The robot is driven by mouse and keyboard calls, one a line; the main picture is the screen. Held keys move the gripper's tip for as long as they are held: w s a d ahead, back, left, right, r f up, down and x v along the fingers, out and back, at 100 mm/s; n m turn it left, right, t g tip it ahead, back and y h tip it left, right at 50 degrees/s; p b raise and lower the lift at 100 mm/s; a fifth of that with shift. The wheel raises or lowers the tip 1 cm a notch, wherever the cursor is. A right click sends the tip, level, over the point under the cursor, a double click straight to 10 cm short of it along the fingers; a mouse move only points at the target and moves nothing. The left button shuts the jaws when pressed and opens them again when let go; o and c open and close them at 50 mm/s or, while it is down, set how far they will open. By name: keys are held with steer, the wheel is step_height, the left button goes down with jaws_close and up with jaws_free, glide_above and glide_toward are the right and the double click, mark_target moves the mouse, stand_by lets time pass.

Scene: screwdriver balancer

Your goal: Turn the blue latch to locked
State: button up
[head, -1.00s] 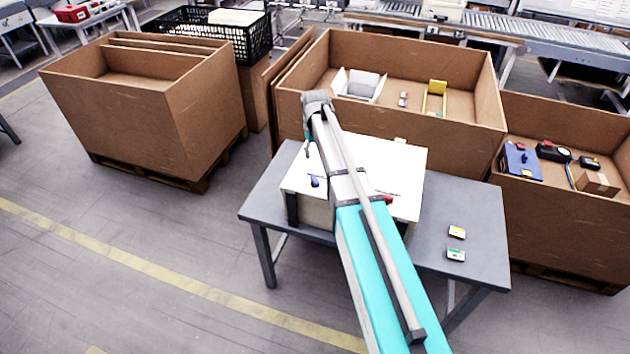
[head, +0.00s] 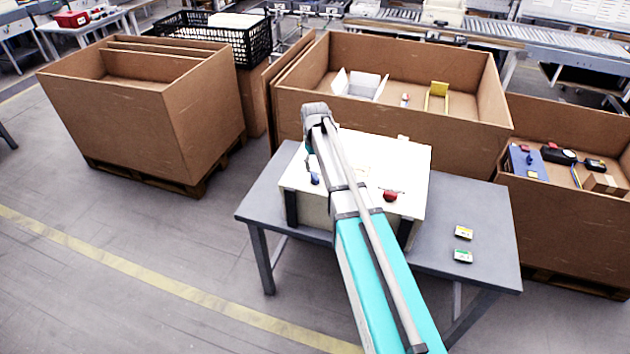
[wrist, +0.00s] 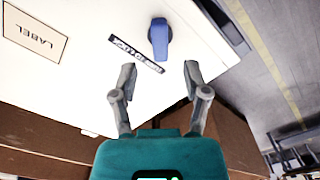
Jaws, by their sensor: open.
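The blue latch (wrist: 159,38) is a small knob on the white panel of a box (wrist: 85,65). In the wrist view its long side runs nearly up and down the picture. A black strip with white lettering (wrist: 136,54) lies beside it. In the head view the blue latch (head: 315,178) shows at the left of the box top (head: 408,165), just left of my arm. My gripper (wrist: 160,85) is open and empty, its two fingers spread below the latch in the wrist view and apart from it. In the head view my arm hides the fingers.
The box stands on a grey table (head: 470,215). A red knob (head: 390,195) is on the same panel, right of my arm. Two small cards (head: 463,244) lie on the table's right. Large brown crates (head: 400,115) stand behind. Open floor lies left of the table.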

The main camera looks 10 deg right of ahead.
mark_target(315, 176)
steer(key=shift+f+b, duration=2.4)
steer(key=shift+f, duration=0.3)
jaws_close()
